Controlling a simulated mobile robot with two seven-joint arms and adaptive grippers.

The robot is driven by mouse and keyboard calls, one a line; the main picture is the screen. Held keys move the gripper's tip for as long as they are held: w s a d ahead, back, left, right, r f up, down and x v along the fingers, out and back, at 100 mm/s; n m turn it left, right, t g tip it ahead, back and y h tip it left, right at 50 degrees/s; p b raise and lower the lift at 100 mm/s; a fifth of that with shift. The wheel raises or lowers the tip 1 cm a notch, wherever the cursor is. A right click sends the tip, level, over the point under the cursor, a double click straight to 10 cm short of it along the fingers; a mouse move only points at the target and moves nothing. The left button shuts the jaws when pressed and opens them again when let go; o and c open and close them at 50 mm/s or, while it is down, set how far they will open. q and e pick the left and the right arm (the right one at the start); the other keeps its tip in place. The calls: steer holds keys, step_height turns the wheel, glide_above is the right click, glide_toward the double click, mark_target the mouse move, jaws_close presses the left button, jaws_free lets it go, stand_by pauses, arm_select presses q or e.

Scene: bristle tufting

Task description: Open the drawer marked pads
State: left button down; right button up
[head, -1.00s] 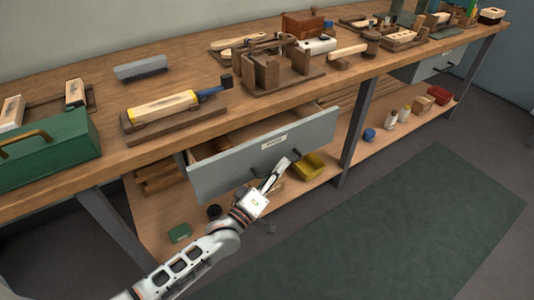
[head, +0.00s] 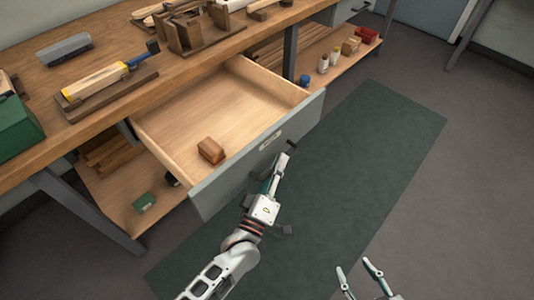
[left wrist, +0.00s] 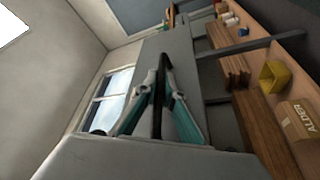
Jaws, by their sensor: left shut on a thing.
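The grey-fronted drawer (head: 245,165) stands pulled well out from under the bench in the head view. A pale label (head: 270,140) is on its front, too small to read. Inside, its wooden floor is bare except for a small brown block (head: 211,150). My left gripper (head: 281,163) is at the front and shut on the dark handle; the left wrist view shows its fingers (left wrist: 160,88) closed around the handle bar (left wrist: 157,115). My right gripper (head: 357,267) is open and empty over the floor at the lower right, apart from the drawer.
The wooden bench top (head: 190,65) carries a brush fixture (head: 105,80), a grey block (head: 64,49) and a green toolbox (head: 18,130). The green mat (head: 350,170) in front is clear.

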arm_select(q)
steer(key=shift+s+d, duration=0.9)
steer(key=shift+d, duration=0.25)
steer(key=c, duration=2.1)
jaws_free()
steer(key=shift+c, duration=0.2)
steer(key=shift+r, duration=0.1)
